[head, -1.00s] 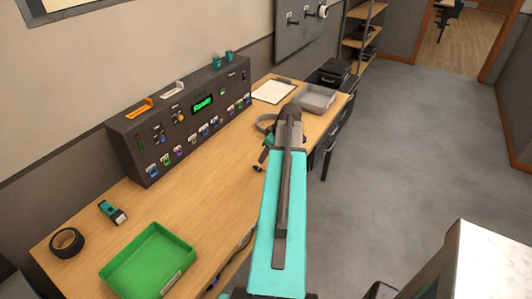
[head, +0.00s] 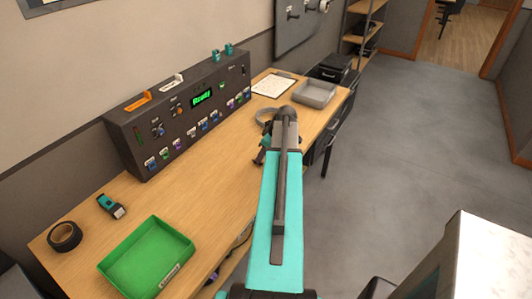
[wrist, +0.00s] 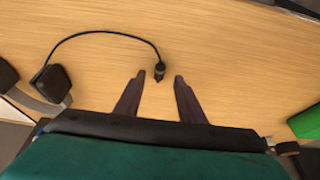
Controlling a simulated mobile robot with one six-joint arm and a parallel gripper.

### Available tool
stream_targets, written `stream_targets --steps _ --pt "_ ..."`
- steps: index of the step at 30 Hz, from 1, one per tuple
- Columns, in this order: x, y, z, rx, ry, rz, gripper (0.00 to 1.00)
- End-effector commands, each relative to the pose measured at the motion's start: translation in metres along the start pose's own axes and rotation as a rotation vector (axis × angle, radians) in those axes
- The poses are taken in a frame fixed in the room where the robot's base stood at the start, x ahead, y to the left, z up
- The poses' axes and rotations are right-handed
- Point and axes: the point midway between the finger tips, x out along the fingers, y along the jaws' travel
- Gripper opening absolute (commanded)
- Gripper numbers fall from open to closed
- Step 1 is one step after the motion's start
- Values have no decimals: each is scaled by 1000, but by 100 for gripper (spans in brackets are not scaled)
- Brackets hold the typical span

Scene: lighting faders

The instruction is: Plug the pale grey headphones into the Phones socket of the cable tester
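The headphones (wrist: 55,85) lie on the desk at the left in the wrist view. Their dark cable curves to a small black plug (wrist: 159,71) on the wood. My gripper (wrist: 160,77) is open, with one finger on each side of the plug's tip; no contact shows. In the head view the grey headband (head: 264,116) shows beyond my arm, which hides the rest. The dark cable tester (head: 180,120) stands at the back of the desk, its green display reading "Ready". Its front has a row of coloured sockets; the labels are too small to read.
A green tray (head: 188,238), a roll of black tape (head: 65,236) and a teal-and-black device (head: 111,206) are at the desk's near left. A grey tray (head: 315,93) and clipboard (head: 274,84) are at the far end. The desk before the tester is clear.

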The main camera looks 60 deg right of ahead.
Motion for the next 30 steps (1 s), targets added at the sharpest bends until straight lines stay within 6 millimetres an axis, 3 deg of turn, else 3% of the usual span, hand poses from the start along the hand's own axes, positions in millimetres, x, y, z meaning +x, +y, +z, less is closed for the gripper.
stream_targets --steps 3,12,26,30 --pt "16 1 1 0 0 1 36" --pt "38 1 1 1 0 1 36" --pt "42 1 1 2 0 2 36" --pt "41 1 1 2 0 2 14"
